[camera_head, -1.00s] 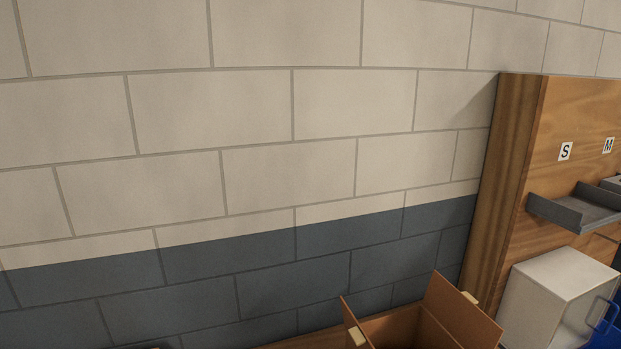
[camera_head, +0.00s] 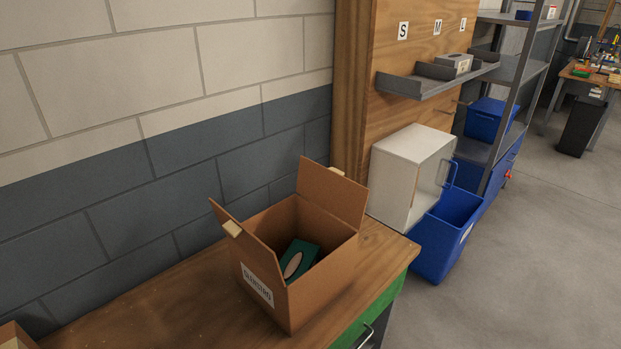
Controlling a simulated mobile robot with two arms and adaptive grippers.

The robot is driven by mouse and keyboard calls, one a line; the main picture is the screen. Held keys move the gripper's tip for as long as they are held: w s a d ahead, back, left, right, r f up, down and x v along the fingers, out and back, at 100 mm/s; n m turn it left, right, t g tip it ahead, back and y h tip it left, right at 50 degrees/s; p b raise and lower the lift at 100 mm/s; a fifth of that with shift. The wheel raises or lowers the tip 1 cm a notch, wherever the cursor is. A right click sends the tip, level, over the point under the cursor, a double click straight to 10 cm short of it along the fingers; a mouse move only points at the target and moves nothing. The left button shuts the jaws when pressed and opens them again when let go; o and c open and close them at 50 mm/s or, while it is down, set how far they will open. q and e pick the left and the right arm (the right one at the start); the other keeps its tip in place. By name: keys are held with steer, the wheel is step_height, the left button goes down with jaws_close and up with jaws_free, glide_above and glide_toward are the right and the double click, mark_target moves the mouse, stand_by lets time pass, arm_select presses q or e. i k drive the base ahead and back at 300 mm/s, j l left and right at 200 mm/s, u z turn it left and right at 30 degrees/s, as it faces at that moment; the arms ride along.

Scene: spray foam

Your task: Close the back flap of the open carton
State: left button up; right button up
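The open carton (camera_head: 325,275) stands on a wooden bench against the wall. It is brown, with a printed label on its left face. One flap (camera_head: 332,192) stands up on its far side and leans outward. Another flap (camera_head: 247,237) stands up on its left side. Each of these flaps has a small pale tab on it. Inside the carton lies a dark green item (camera_head: 299,258) with a pale oval on top. Neither of my grippers shows in the view.
The bench (camera_head: 176,306) is bare left of the carton, with part of another brown box (camera_head: 14,337) at the lower left corner. A white box (camera_head: 408,175) and a blue bin (camera_head: 446,235) stand beyond the carton. Grey shelving (camera_head: 505,75) and open floor lie to the right.

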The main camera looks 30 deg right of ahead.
mark_target(347, 199)
steer(key=l+u, duration=0.15)
steer(key=l, duration=0.3)
steer(key=l+u, duration=0.1)
steer(key=l, duration=0.4)
steer(key=l+u, duration=0.15)
steer(key=l, duration=0.3)
steer(key=k+l+u, duration=0.1)
steer(key=l, duration=0.35)
steer(key=k+l+u, duration=0.15)
steer(key=l, duration=0.3)
steer(key=k+l+u, duration=0.15)
steer(key=l, duration=0.3)
steer(key=i+l, duration=0.05)
